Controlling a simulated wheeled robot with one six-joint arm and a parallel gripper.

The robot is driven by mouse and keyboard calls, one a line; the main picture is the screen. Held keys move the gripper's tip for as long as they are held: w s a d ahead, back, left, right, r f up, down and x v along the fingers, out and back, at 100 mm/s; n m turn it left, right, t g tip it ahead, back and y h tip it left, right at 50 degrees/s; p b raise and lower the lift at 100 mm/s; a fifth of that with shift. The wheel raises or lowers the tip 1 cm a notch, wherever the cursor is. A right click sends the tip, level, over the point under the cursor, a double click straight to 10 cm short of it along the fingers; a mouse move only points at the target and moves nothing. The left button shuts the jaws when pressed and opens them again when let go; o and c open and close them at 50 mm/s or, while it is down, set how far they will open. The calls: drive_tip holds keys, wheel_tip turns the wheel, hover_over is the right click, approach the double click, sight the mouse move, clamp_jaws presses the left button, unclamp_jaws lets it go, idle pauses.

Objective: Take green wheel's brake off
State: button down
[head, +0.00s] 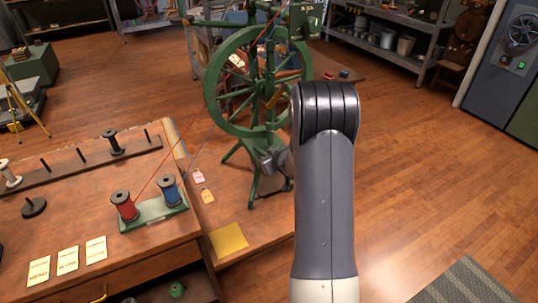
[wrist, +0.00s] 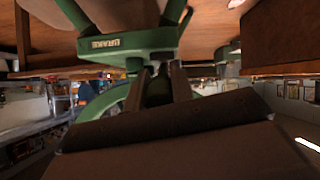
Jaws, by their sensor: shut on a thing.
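The green wheel (head: 213,85) is a spoked spinning wheel on a green frame, standing on the wooden table behind my arm in the head view. My gripper is mostly hidden by my arm there. In the wrist view my gripper (wrist: 157,84) is shut, with its two fingers on either side of a dark green part (wrist: 157,93), which looks like the brake lever. A green block (wrist: 128,41) with a pale label is just above the fingers. I cannot tell the brake's position.
A red spool (head: 124,205) and a blue spool (head: 171,190) stand on a rack at the left, with threads running toward the wheel. Pegs, cards and a yellow sheet (head: 229,239) lie nearby. Metal shelves (head: 388,52) stand behind.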

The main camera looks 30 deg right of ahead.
idle(0.3)
drive_tip(key=c, duration=1.2)
unclamp_jaws()
drive_tip(key=shift+c, duration=0.2)
drive_tip(key=shift+r, duration=0.1)
drive_tip(key=p+v, duration=0.1)
drive_tip(key=v, duration=0.9)
drive_tip(key=shift+s+r, duration=0.2)
drive_tip(key=shift+s, duration=0.15)
drive_tip(key=shift+w+f, duration=0.1)
drive_tip(key=shift+w, duration=0.05)
drive_tip(key=b+x, duration=0.1)
drive_tip(key=x, duration=0.9)
drive_tip(key=shift+w+f, duration=0.25)
drive_tip(key=shift+r, duration=0.2)
